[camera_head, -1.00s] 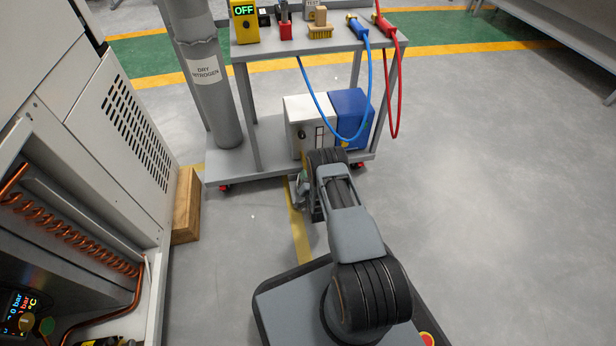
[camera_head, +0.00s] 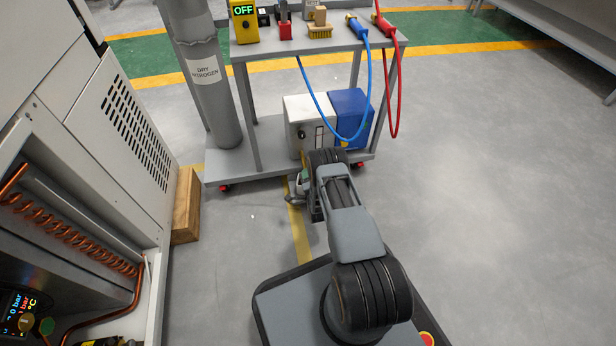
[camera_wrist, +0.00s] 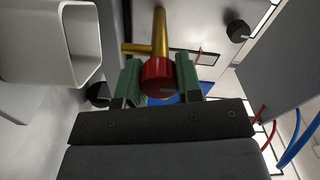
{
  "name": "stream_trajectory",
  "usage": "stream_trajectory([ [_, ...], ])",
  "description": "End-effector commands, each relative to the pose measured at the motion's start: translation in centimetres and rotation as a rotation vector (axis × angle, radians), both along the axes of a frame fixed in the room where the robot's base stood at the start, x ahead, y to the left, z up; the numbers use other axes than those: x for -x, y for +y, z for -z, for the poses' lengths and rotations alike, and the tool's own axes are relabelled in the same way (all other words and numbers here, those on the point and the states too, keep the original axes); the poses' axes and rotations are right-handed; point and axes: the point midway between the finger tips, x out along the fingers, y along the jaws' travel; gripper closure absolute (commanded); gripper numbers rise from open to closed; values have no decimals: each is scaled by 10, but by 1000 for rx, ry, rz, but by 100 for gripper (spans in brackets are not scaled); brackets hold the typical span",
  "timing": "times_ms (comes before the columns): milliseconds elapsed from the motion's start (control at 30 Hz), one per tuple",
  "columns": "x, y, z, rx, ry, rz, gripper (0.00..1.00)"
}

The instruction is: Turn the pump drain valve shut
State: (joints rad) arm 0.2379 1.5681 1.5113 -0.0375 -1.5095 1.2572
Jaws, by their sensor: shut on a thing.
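The drain valve (camera_wrist: 157,80) shows in the wrist view as a round red handle on a brass pipe. My gripper (camera_wrist: 159,72) has its green fingers on both sides of the red handle and is shut on it. In the head view the pump, a white (camera_head: 308,118) and blue (camera_head: 352,112) box, stands on the cart's lower shelf. My gripper (camera_head: 298,186) is low in front of the pump's white part there, partly behind my arm. The red handle is hidden in the head view.
A grey cart (camera_head: 262,160) carries tools on top and a dry nitrogen cylinder (camera_head: 212,100) at its left. Blue (camera_head: 322,112) and red (camera_head: 398,95) hoses hang down. A wooden block (camera_head: 186,205) and an open cabinet (camera_head: 85,210) are left. The right floor is clear.

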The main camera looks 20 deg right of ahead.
Motion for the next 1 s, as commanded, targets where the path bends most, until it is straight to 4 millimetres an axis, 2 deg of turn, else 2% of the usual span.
stream_trajectory([
  [300, 1, 1, 1, -65, -10, -2, 91],
  [733, 1, 1, 1, -71, -11, -2, 91],
  [767, 1, 1, 1, -70, -10, -2, 64],
  [1000, 1, 1, 1, -69, -12, -2, 42],
])
